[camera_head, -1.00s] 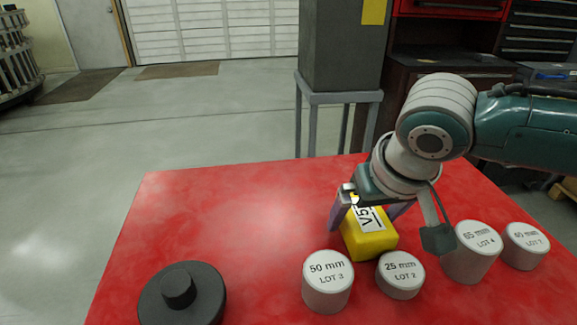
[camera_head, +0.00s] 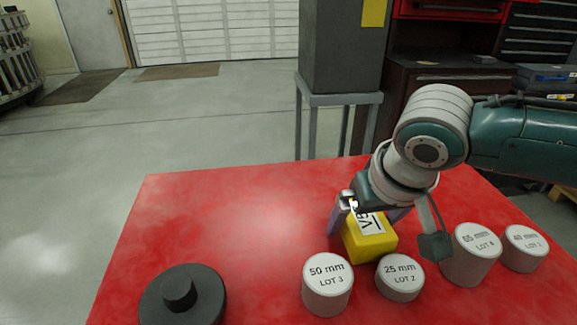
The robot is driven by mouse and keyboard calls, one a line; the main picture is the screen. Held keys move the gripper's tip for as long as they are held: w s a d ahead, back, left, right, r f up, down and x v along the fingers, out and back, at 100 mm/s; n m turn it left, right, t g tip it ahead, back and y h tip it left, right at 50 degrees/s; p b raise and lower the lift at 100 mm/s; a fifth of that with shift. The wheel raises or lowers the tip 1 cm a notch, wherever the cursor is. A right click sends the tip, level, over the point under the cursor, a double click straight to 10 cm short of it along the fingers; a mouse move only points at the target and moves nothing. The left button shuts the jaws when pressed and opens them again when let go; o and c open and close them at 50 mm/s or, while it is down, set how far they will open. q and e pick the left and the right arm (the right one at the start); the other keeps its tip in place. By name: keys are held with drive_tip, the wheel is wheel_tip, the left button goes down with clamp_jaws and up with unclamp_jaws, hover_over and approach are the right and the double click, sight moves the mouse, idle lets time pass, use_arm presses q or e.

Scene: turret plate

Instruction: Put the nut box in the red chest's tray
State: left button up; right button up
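A yellow box (camera_head: 372,246) with a white printed label, apparently the nut box, rests on the red table (camera_head: 240,215). The label reads "V" and part of another character; the rest is covered. My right gripper (camera_head: 368,222) comes down over the box, with one finger at its left and the other at its right rear. The fingers look spread, and a firm grip does not show. A red chest front (camera_head: 450,8) shows at the top right, cut off by the picture edge; its tray cannot be made out. My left gripper is out of view.
White cylinders marked 50 mm (camera_head: 327,284) and 25 mm (camera_head: 400,278) stand just in front of the box. Others marked 65 mm (camera_head: 472,256) and 40 mm (camera_head: 524,249) stand to the right. A black round knobbed part (camera_head: 182,298) lies front left. The table's left middle is clear.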

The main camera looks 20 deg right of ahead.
clamp_jaws()
idle(0.6)
